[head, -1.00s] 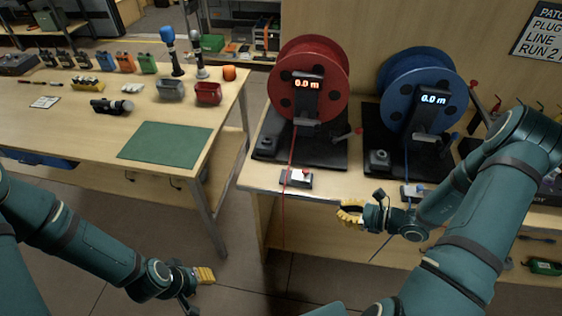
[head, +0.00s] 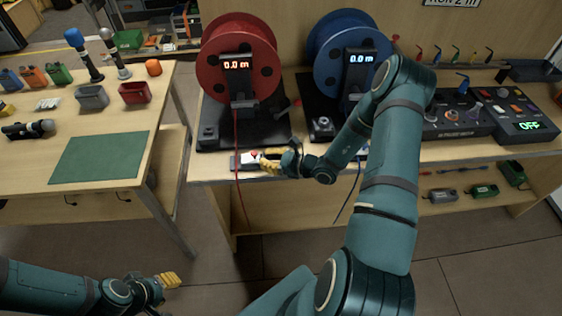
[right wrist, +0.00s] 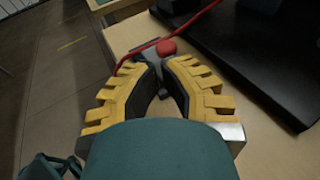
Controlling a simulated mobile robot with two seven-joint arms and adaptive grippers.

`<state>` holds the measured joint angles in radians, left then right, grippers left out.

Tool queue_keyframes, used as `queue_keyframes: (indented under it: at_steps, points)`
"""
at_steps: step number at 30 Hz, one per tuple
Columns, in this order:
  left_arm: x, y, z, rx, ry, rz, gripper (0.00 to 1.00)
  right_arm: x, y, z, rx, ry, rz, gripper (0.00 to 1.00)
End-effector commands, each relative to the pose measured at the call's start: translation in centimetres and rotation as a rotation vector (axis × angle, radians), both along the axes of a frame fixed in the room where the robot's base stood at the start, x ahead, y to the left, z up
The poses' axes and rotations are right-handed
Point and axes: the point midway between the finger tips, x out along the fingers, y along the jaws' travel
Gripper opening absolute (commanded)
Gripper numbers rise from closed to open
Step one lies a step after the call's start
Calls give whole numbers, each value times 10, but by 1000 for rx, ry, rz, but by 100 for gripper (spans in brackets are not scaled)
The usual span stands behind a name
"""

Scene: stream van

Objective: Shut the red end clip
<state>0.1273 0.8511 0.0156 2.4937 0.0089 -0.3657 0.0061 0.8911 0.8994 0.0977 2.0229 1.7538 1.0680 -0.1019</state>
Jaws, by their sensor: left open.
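The red end clip (head: 247,161) is a small grey-and-white block with a red part, on the table's front edge below the red reel (head: 238,62). The red cable (head: 237,140) runs down from the reel to it and hangs over the edge. My right gripper (head: 269,161) is just right of the clip. In the right wrist view its yellow fingers (right wrist: 152,72) are apart, with the clip's red knob (right wrist: 166,47) just beyond the tips. I cannot tell whether they touch it or whether the clip is open. My left gripper (head: 170,281) is open and empty above the floor.
The blue reel (head: 347,55) stands right of the red one; its cable (head: 347,195) hangs over the edge. A control box (head: 525,122) reading OFF is at the far right. A table with a green mat (head: 100,158) is at the left, with a floor gap between tables.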

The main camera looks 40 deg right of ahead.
Motion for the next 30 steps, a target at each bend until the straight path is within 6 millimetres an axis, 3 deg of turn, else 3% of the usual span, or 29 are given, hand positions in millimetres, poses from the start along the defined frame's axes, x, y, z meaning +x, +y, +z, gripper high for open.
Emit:
queue_keyframes:
  at_steps: [6,17,25,30]
  points:
    - [-1,0,-1,0,1,0,37,14,8,-4,0,0,0,0]
    - [0,0,-1,0,1,0,37,15,9,-4,0,0,0,0]
    - [-1,0,-4,0,3,-2,37,34,41,-4,3,0,2,0]
    - [-2,0,-4,0,3,-2,37,38,47,-4,0,0,2,0]
